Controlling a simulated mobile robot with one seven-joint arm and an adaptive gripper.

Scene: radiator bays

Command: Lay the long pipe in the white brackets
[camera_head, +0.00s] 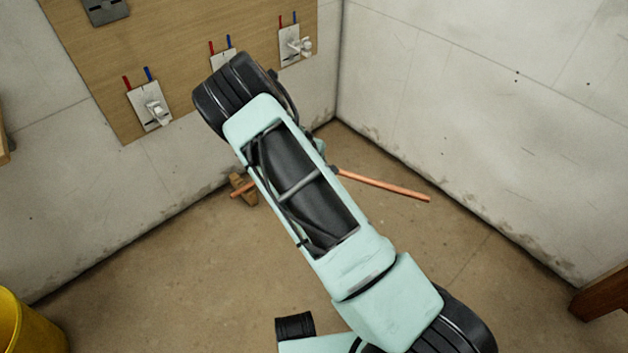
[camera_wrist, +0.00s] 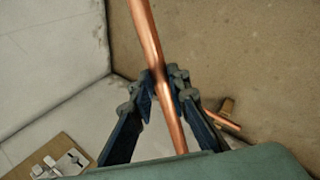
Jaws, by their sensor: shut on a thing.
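My gripper (camera_wrist: 162,88) is shut on a long copper pipe (camera_wrist: 147,35) in the wrist view. The pipe runs between the two fingers and sticks out beyond both sides. In the head view my arm hides the gripper, and part of the pipe (camera_head: 385,184) shows to the right of the arm, above the floor. White brackets sit on a wooden board on the wall: a left one (camera_head: 150,106), a middle one (camera_head: 223,59) partly covered by my arm, and a right one (camera_head: 294,45). Brackets also show at the lower left of the wrist view (camera_wrist: 62,164).
A wooden block (camera_head: 243,188) with a short visible copper piece (camera_wrist: 222,122) is on the floor. Red and blue stubs stand above each bracket. A yellow bucket (camera_head: 25,325) is at lower left, wooden furniture (camera_head: 603,298) at lower right. The floor right of my arm is clear.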

